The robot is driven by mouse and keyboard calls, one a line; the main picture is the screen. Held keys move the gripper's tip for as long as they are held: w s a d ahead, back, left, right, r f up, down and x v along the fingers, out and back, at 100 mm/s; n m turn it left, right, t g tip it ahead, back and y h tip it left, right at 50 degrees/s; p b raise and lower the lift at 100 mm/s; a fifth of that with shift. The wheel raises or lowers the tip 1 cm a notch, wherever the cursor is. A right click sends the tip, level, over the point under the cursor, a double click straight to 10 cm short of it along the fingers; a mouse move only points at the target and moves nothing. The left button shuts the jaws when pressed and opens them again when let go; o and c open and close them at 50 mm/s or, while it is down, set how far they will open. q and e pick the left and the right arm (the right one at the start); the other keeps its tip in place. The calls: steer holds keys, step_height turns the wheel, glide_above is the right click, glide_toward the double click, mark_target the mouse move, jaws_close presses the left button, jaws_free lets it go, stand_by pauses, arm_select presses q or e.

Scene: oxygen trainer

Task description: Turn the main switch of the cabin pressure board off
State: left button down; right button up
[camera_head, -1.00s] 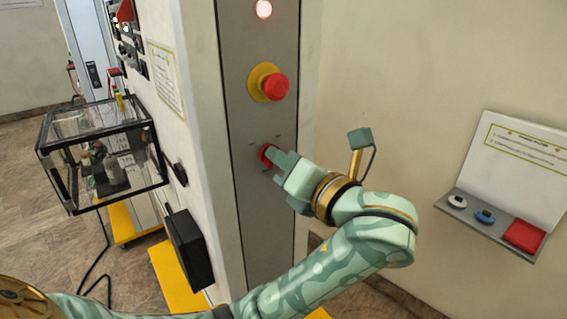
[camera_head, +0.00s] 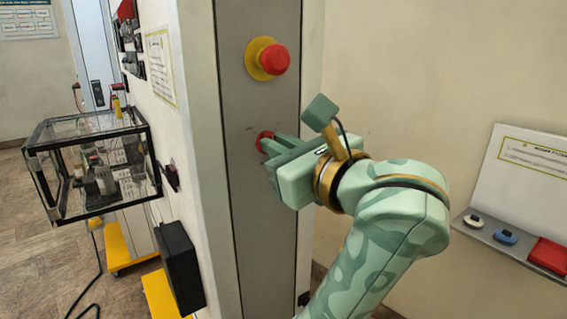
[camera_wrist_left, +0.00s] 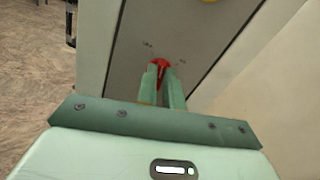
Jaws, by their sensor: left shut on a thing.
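The main switch (camera_head: 264,140) is a red rotary knob on the grey panel (camera_head: 262,205), below the emergency stop button. My left gripper (camera_head: 268,147) is at the knob with its fingers shut on it, and the fingers hide part of it. In the left wrist view the red knob (camera_wrist_left: 160,66) shows between the two green fingertips (camera_wrist_left: 162,78). Small marks sit on the panel to either side of the knob, too small to read. My right gripper is not in view.
A red mushroom button (camera_head: 275,58) on a yellow collar sits above the switch. A glass case (camera_head: 92,165) and a black box (camera_head: 180,266) are at the left. A whiteboard (camera_head: 530,175) with a tray (camera_head: 510,240) is at the right.

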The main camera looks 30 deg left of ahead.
arm_select(q)
steer(key=shift+s+f+n+b, duration=0.1)
steer(key=shift+f+n+b, duration=0.05)
steer(key=shift+n+b, duration=2.8)
steer(key=shift+n+p, duration=0.4)
steer(key=shift+n, duration=0.05)
steer(key=c, duration=1.5)
jaws_free()
steer(key=shift+a, duration=0.1)
